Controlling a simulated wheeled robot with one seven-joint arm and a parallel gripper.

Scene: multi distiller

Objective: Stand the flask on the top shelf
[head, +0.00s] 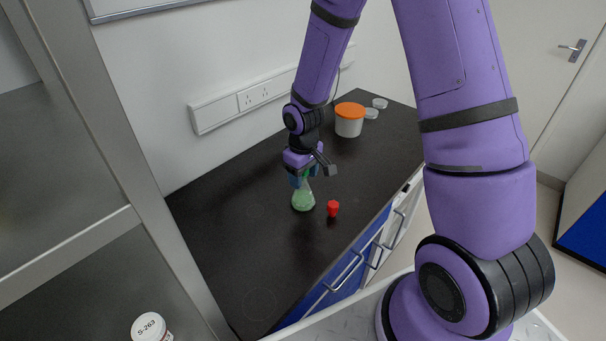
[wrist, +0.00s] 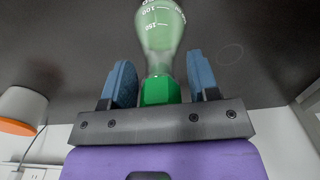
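The flask (head: 303,201) is a clear conical flask with green contents. It stands upright on the dark bench. In the wrist view the flask (wrist: 161,35) shows its graduation marks, and a green stopper (wrist: 160,90) sits at its mouth. My gripper (head: 308,177) is over the flask's top from above. In the wrist view my gripper (wrist: 162,80) has its two blue fingers on either side of the stopper and neck, with gaps showing, so it is open. A grey cabinet at the left has a shelf edge (head: 65,247); I cannot tell whether this is the top shelf.
A small red object (head: 333,208) stands close to the flask's right. A white tub with an orange lid (head: 349,119) and pale round dishes (head: 372,113) are farther back. A jar labelled S-263 (head: 150,329) is at lower left. The bench's near left (head: 230,250) is clear.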

